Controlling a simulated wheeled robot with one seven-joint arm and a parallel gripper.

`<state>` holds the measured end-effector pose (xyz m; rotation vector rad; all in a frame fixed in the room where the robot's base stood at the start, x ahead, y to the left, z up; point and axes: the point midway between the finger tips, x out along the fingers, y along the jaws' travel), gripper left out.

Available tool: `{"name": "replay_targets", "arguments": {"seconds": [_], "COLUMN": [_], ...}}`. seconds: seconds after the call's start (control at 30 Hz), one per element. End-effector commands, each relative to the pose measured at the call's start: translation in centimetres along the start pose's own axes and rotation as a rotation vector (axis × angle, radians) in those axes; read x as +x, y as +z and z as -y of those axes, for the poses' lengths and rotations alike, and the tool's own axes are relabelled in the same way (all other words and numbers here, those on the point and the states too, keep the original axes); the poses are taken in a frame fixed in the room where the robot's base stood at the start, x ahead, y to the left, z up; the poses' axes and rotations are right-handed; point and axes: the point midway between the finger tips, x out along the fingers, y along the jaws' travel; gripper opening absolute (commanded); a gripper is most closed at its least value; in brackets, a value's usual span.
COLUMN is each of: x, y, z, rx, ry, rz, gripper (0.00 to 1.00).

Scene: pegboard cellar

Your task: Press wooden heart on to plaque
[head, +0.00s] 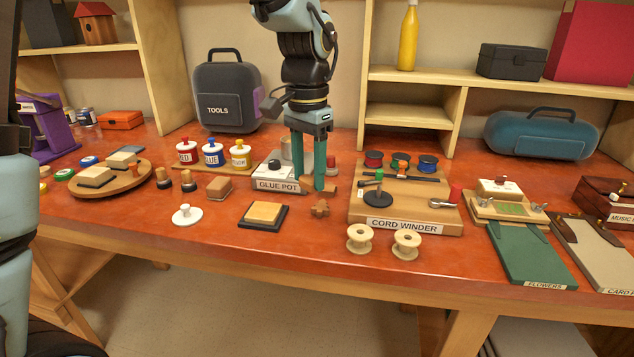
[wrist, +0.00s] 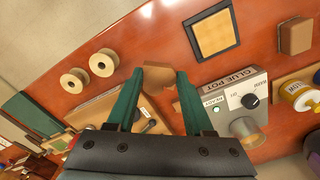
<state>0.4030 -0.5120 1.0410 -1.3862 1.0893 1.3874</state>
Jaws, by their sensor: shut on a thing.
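My gripper (head: 309,187) points down in front of the glue pot, its teal fingers shut on a small tan wooden piece, the wooden heart (head: 332,186). In the wrist view the heart (wrist: 158,77) shows between the fingertips of my gripper (wrist: 169,73); the fingers partly hide its outline. The plaque (head: 264,213), a light wooden square with a dark border, lies flat on the bench left of and nearer than my gripper. It also shows at the upper right of the wrist view (wrist: 212,33). The heart is apart from the plaque.
A small brown cut-out (head: 320,208) shows just below my gripper. The glue pot (head: 276,184) stands close behind. The cord winder (head: 405,215) is to the right, with two wooden spools (head: 360,238) before it. A white-knobbed piece (head: 186,215) is left of the plaque.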

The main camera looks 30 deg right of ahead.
Motion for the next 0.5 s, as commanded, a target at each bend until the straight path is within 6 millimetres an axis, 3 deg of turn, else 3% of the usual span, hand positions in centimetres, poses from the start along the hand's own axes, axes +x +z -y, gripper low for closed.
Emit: {"name": "replay_targets", "arguments": {"seconds": [0.03,0.3,0.5], "x": [-0.9,-0.7,-0.2], "y": [0.4,3.0,4.4], "z": [1.1,7.1,9.4], "rx": [-0.014,-0.059,-0.076], "ry": [0.003,0.003,-0.002], "rz": [0.005,0.004,0.003], "gripper": [0.01,0.01,0.01]}}
